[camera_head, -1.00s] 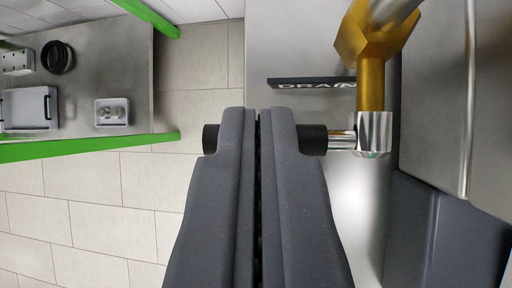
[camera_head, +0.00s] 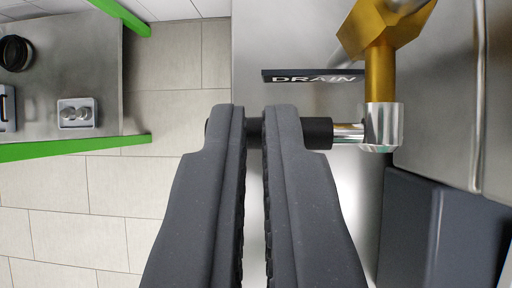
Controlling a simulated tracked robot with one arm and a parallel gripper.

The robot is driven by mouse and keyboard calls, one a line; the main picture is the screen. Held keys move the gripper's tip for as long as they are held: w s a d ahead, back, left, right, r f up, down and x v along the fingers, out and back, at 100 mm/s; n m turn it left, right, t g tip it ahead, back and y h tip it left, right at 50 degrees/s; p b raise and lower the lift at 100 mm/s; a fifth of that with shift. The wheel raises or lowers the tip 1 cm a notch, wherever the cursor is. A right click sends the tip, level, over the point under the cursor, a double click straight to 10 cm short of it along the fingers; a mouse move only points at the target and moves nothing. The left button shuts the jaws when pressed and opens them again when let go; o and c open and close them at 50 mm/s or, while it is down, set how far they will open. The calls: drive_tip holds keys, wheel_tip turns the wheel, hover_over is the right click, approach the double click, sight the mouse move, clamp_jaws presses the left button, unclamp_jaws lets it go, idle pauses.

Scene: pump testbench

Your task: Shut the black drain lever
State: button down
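The black drain lever (camera_head: 318,133) lies level across the picture, joined by a chrome stem to a chrome collar (camera_head: 383,127) on the brass drain valve (camera_head: 379,65). My gripper (camera_head: 254,112) points up the picture, with its fingers a little apart. The lever runs crosswise behind both fingertips. It shows in the gap between them and sticks out to the right. Its left end is mostly hidden by the left finger. I cannot tell whether the fingers touch it.
A black DRAIN label (camera_head: 312,76) is just above the lever. A dark grey block (camera_head: 440,235) and a metal tank wall (camera_head: 490,100) stand at right. A far table (camera_head: 90,60) with a small tray (camera_head: 78,113) is at upper left. The tiled floor at left is clear.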

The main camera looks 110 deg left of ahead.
drive_tip(key=shift+s+a+f, duration=0.1)
drive_tip(key=shift+s+f, duration=0.25)
drive_tip(key=shift+f, duration=0.2)
drive_tip(key=s+a+r+n+t+b, duration=0.1)
drive_tip(key=s+a+r+b, duration=0.15)
drive_tip(key=r, duration=0.85)
drive_tip(key=s+a+r+n+t+y+b, duration=0.1)
drive_tip(key=s+r+t, duration=0.15)
drive_tip(key=r, duration=0.95)
drive_tip(key=s+a+r+n+t+b, duration=0.1)
drive_tip(key=s+a+r, duration=0.15)
drive_tip(key=r, duration=0.85)
drive_tip(key=s+r+n+t+y+b, duration=0.1)
drive_tip(key=s+r+t+b, duration=0.3)
drive_tip(key=s+r, duration=1.3)
wheel_tip(320, 180, up, 4)
drive_tip(key=shift+d+f+n+b, duration=0.3)
drive_tip(key=shift+n+b, duration=0.1)
drive_tip(key=shift+b, duration=0.15)
